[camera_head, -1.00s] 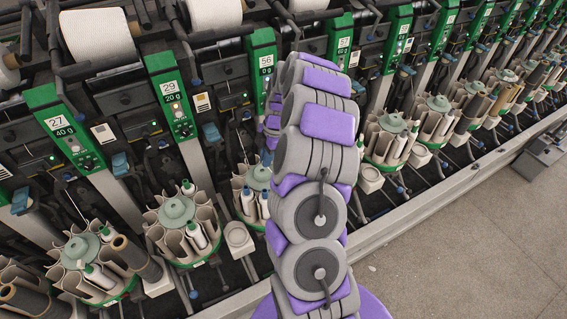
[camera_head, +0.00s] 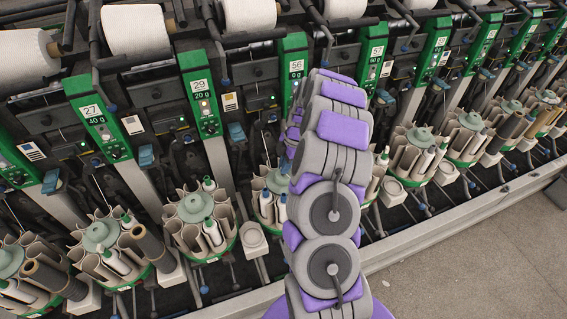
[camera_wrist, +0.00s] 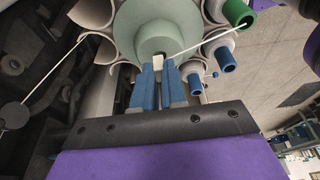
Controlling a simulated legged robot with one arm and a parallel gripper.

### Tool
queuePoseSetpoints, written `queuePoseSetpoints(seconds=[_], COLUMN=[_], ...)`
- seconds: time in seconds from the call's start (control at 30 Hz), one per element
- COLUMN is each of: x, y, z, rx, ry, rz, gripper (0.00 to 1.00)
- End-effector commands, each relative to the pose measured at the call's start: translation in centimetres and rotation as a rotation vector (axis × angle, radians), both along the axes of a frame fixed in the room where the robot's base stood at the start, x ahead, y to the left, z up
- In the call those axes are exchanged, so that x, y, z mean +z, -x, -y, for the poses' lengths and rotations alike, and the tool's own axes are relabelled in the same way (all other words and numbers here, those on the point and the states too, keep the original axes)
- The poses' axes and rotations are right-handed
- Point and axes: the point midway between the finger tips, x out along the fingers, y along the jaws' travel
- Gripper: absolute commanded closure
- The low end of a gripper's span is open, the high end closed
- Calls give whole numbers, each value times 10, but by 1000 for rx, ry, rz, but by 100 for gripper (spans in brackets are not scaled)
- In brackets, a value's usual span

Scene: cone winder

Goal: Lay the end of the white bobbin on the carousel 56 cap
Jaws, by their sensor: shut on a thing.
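The pale green cap of carousel 56 (camera_head: 277,181) is partly hidden behind my arm in the head view. It fills the upper middle of the wrist view (camera_wrist: 150,28). My gripper (camera_wrist: 158,70) has its blue fingers close together at the cap's near side, shut on a small white thread end (camera_wrist: 158,61). A white thread (camera_wrist: 205,43) runs from near the fingertips to the upper right, reaching the green-tipped tube (camera_wrist: 240,13). Whether the end touches the cap is unclear. White bobbins with blue tips (camera_wrist: 226,60) stand in pockets at the cap's right.
Carousel 29 (camera_head: 195,208) and carousel 27 (camera_head: 101,236) stand to the left, both holding bobbins. More carousels (camera_head: 415,150) line the right. Winder posts and large white cones (camera_head: 135,30) rise behind. Open floor (camera_head: 470,260) lies at the front right.

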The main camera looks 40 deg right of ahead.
Motion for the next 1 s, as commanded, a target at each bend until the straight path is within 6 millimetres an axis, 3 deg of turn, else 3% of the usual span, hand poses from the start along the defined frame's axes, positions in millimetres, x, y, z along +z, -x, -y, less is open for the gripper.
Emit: queuePoseSetpoints(seconds=[1.0], x=[-4], y=[1], z=[-6], rx=[0], ry=[0], rz=[-1], gripper=[100])
